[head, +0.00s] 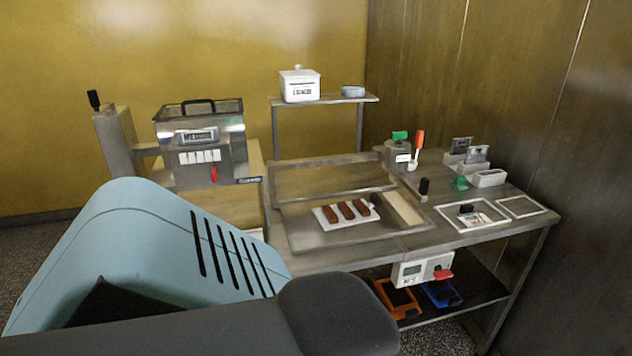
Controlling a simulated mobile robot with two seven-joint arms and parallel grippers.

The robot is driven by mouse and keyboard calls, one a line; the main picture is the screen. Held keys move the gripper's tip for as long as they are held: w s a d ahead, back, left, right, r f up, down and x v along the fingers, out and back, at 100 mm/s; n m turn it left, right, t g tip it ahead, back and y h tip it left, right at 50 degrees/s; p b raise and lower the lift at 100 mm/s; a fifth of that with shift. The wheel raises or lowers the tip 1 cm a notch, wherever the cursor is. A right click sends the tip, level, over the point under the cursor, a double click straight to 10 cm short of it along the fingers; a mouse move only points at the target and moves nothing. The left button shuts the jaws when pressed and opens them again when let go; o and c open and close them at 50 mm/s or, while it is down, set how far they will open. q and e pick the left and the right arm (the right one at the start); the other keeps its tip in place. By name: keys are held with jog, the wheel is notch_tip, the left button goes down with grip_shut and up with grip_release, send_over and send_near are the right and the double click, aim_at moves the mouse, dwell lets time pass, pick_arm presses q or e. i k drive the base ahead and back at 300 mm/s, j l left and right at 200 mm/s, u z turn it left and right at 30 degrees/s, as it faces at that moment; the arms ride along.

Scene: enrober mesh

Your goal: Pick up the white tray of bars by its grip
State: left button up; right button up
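The white tray (320,217) lies in the recessed metal bed (299,235) in the middle of the bench, with brown bars (346,210) side by side on it. A small dark piece (375,200) shows at the tray's right end; I cannot tell at this size if it is the grip. Neither of my grippers is in view. A dark arm link of mine crosses the bottom of the view, and a pale blue slotted body part that looks like mine fills the lower left. They hide the floor and the bench's near left side.
A raised shelf (335,99) behind carries a white lidded pot (300,86). White frames (521,207) and small holders (490,178) occupy the right. A white control box (411,272) hangs in front, above orange and blue trays.

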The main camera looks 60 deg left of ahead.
aim_at(349, 207)
jog(key=u, duration=1.9)
